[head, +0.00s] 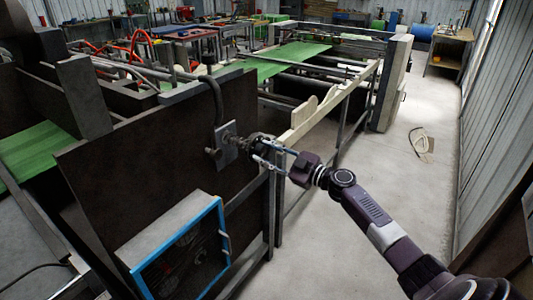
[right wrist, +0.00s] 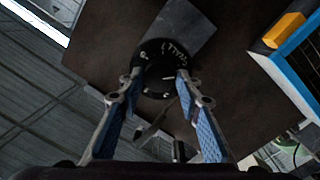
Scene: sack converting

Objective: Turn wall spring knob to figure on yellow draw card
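A round black knob (right wrist: 165,66) with pale figures and marks on its face shows in the right wrist view. It sits by a grey plate on a dark panel; I cannot read its setting surely. In the head view the knob (head: 259,142) is small and partly hidden by my right gripper (head: 272,153). In the right wrist view the two blue-padded fingers of that gripper (right wrist: 160,78) stand apart on either side of the knob, tips near its rim. I cannot tell whether they touch it. No readable yellow draw card shows. My left gripper is not in view.
A blue-framed box (head: 178,245) stands below the knob on the dark panel (head: 140,160). A yellow-orange piece (right wrist: 285,30) lies beside the blue frame in the right wrist view. A pale rail (head: 325,110) runs behind my right gripper. The concrete floor (head: 400,175) to the right is mostly clear.

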